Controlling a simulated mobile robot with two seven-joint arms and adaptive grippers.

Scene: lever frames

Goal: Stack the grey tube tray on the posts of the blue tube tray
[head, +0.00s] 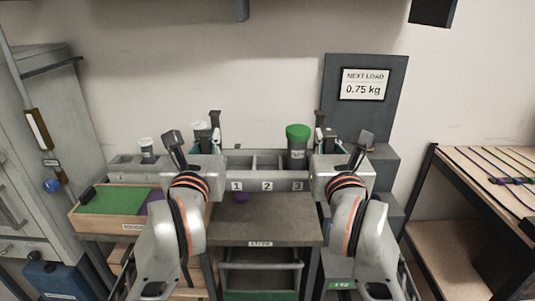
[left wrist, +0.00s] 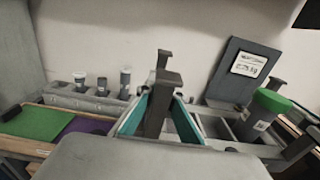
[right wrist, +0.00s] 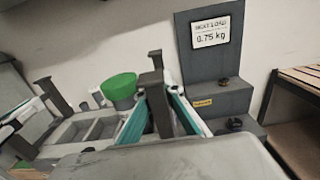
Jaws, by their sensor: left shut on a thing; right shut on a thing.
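A grey tray (head: 265,183) with open compartments labelled 1, 2 and 3 lies between my grippers. A green-capped tube (head: 298,146) stands upright at its compartment 3. My left gripper (head: 209,143) is at the tray's left end; in the left wrist view its teal-padded fingers are shut around a dark upright handle (left wrist: 158,105). My right gripper (head: 325,143) is at the right end, its fingers shut around a similar dark handle (right wrist: 158,100). The grippers hide the tray's ends. I cannot make out a blue tray or its posts, nor whether the grey tray rests on anything.
Several tubes (left wrist: 80,82) stand in a grey rack at left. A wooden tray (head: 95,221) with a green mat is at front left. A dark panel (head: 388,103) reading "NEXT LOAD 0.75 kg" stands back right. A brown surface (head: 285,232) lies in front; a wooden shelf (head: 490,160) is right.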

